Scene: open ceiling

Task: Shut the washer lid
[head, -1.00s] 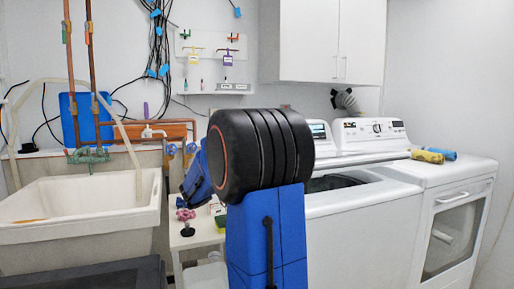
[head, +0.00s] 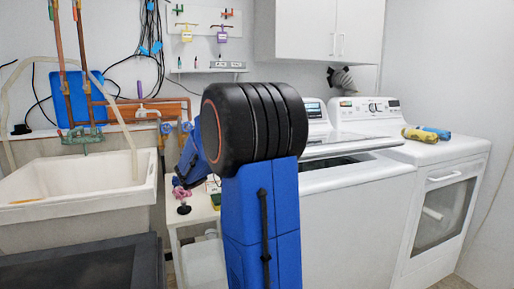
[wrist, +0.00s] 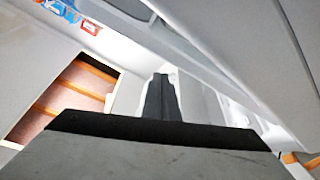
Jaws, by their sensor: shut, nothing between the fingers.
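The white top-loading washer (head: 350,205) stands right of my arm in the head view. Its lid (head: 365,140) is a pale panel tilted low over the top, partly open, with the dark tub opening (head: 335,163) showing under its front edge. My arm covers the washer's left part and hides my gripper in the head view. In the wrist view my gripper (wrist: 160,97) is shut and empty, its dark fingers pointing away from the camera. A pale slanting panel, perhaps the lid, fills the upper right there. I cannot tell whether the fingers touch it.
A white dryer (head: 440,205) with a glass door stands right of the washer, with yellow and blue rolls (head: 425,133) on top. A white sink (head: 75,200) and a small white table (head: 190,215) are at left. White cabinets (head: 318,30) hang above.

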